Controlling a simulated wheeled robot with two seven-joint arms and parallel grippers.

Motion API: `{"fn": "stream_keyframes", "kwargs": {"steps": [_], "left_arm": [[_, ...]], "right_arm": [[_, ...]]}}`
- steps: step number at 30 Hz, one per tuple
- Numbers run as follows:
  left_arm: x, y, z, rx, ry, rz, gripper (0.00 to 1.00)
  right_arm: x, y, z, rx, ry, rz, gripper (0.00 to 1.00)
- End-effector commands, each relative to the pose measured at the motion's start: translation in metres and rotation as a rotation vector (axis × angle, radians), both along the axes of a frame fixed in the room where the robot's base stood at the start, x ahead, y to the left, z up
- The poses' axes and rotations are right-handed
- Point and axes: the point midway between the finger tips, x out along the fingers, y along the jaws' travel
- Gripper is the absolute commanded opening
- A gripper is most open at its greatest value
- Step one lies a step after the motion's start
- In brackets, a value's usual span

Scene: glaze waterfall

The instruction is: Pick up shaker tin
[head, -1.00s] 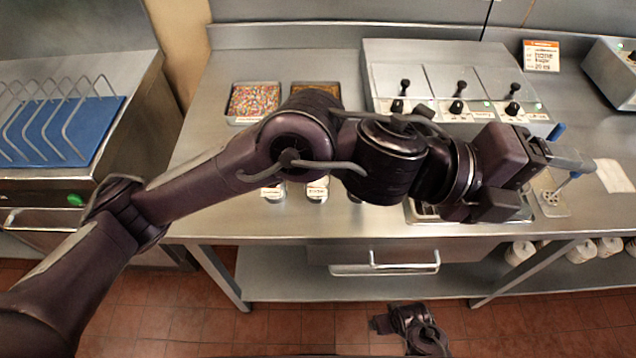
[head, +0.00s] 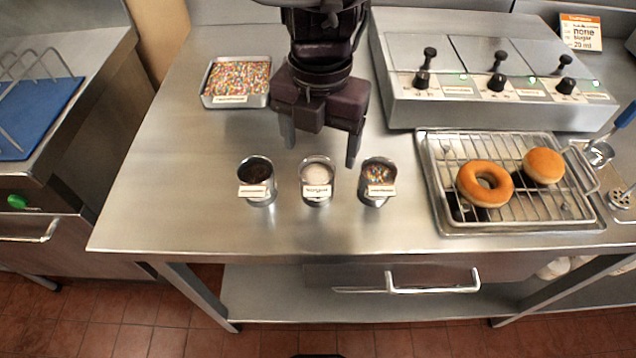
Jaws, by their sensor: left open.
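Three small metal shaker tins stand upright in a row near the table's front. The left tin (head: 257,181) holds something dark, the middle tin (head: 317,182) something white, and the right tin (head: 377,182) coloured sprinkles. Each has a pale label whose text is too small to read surely. My left gripper (head: 320,150) comes down from the top of the view, open and empty. Its two fingers are apart, just behind the tins in the picture, roughly in line with the middle one. It appears to touch no tin. My right gripper is not in view.
A sprinkle tray (head: 238,100) lies behind left. A dispenser unit (head: 500,107) with levers stands behind right. A wire rack tray (head: 445,225) at right holds a ring doughnut (head: 485,183) and a round bun (head: 543,165). The steel table (head: 160,200) is bare at left.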

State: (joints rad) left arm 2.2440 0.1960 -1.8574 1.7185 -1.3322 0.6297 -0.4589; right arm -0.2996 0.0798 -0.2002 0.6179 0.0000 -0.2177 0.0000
Motion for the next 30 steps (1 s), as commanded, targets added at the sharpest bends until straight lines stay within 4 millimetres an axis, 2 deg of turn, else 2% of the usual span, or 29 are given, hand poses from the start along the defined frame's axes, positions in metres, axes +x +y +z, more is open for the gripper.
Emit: {"fn": "stream_keyframes", "kwargs": {"steps": [13, 17, 23, 30], "left_arm": [[-0.003, 0.005, -0.059, 0.000, 0.003, -0.003, 0.74], [-0.002, 0.005, -0.067, -0.001, 0.002, -0.002, 0.74], [-0.002, 0.005, -0.068, -0.002, 0.001, -0.002, 0.74], [-0.002, 0.005, -0.067, -0.002, 0.001, -0.002, 0.44]], "right_arm": [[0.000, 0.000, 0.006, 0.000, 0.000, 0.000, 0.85], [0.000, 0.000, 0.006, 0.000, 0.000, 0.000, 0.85], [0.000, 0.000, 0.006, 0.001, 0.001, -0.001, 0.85], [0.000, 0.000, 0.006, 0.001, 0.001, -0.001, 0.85]]}}
